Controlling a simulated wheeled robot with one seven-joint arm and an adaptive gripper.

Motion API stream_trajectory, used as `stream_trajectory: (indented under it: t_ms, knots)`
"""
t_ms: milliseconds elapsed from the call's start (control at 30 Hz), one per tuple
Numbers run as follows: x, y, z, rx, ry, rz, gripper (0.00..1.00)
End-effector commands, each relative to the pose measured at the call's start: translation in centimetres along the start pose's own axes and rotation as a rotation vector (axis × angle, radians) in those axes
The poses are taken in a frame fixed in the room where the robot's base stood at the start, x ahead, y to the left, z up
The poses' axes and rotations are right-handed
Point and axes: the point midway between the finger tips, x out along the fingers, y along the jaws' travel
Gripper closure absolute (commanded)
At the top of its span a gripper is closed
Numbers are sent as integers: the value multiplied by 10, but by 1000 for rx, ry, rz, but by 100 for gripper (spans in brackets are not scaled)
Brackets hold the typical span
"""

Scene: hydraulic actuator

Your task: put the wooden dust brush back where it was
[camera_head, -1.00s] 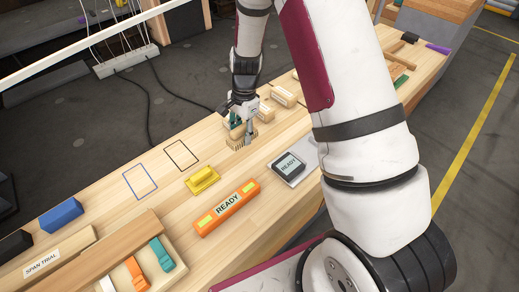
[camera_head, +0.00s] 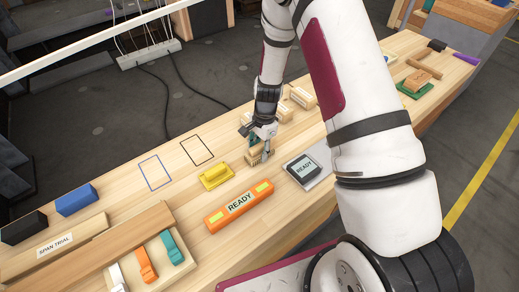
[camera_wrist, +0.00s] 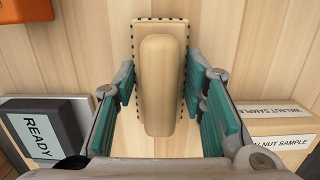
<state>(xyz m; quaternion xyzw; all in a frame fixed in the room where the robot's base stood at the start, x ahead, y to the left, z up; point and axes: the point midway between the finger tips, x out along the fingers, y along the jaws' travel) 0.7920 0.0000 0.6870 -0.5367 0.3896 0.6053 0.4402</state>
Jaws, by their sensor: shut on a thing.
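The wooden dust brush (camera_head: 258,156) is in my gripper (camera_head: 262,143) over the pale workbench, between the yellow block with a handle and the grey READY device. In the wrist view, the brush's pale rounded back (camera_wrist: 160,85) lies lengthwise between the teal finger pads of my gripper (camera_wrist: 161,88), with dark tufts along its edges. My gripper is shut on it. The bristle tips are hidden in the wrist view, and I cannot tell whether they touch the bench. Two empty outlines, black (camera_head: 197,150) and blue (camera_head: 155,173), are drawn on the bench at left.
The READY device (camera_head: 304,168) is to the right. Labelled wooden blocks (camera_head: 284,112) stand behind. A wooden tray (camera_head: 110,245) is at front left. Bench is bare around the outlines.

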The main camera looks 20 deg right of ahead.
Motion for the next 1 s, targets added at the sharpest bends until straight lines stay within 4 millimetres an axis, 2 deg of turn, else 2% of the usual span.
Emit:
stream_trajectory:
  t_ms: [67, 100, 167, 567, 733, 1000]
  knots:
    - [3, 0, 0, 0, 0, 0, 88]
    - [3, 0, 0, 0, 0, 0, 55]
    - [2, 0, 0, 0, 0, 0, 42]
    - [-3, 0, 0, 0, 0, 0, 42]
    - [-28, -1, 0, -2, 1, -3, 42]
    - [-84, -1, 0, -1, 2, -3, 42]
